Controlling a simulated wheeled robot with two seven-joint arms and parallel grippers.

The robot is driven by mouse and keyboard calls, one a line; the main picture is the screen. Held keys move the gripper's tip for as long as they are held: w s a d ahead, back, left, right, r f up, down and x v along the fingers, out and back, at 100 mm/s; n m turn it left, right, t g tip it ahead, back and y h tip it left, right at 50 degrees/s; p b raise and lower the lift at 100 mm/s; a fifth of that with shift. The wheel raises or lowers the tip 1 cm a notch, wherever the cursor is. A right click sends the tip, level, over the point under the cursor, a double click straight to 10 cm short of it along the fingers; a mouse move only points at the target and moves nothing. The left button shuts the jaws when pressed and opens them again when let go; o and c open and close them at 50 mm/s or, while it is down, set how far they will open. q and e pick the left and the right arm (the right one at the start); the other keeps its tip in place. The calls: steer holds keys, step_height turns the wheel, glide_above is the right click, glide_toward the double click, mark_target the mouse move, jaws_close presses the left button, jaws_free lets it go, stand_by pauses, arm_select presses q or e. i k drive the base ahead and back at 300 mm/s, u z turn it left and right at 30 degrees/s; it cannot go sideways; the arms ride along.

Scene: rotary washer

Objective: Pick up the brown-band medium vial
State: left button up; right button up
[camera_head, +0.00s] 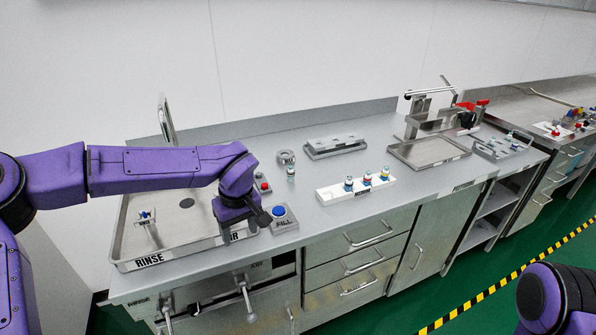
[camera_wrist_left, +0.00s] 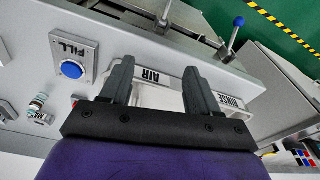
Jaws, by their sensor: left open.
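Several small vials are in view, and I cannot tell for sure which has the brown band. In the head view, three blue-capped vials stand in a white rack (camera_head: 330,194): a left one (camera_head: 348,184), a middle one (camera_head: 367,179) with a reddish mark, and a right one (camera_head: 385,174). A single vial (camera_head: 291,173) stands on the counter; a vial also shows in the left wrist view (camera_wrist_left: 37,103). My left gripper (camera_head: 262,216) is over the right part of the sink, left of the rack; its open, empty fingers show in the left wrist view (camera_wrist_left: 157,72). My right gripper is out of view.
The sink (camera_head: 125,225) with its RINSE label is at the left. The blue FILL button (camera_head: 279,212) is close beside my left gripper.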

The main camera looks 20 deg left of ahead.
mark_target(291, 173)
steer(key=u, duration=0.05)
steer(key=i, duration=1.35)
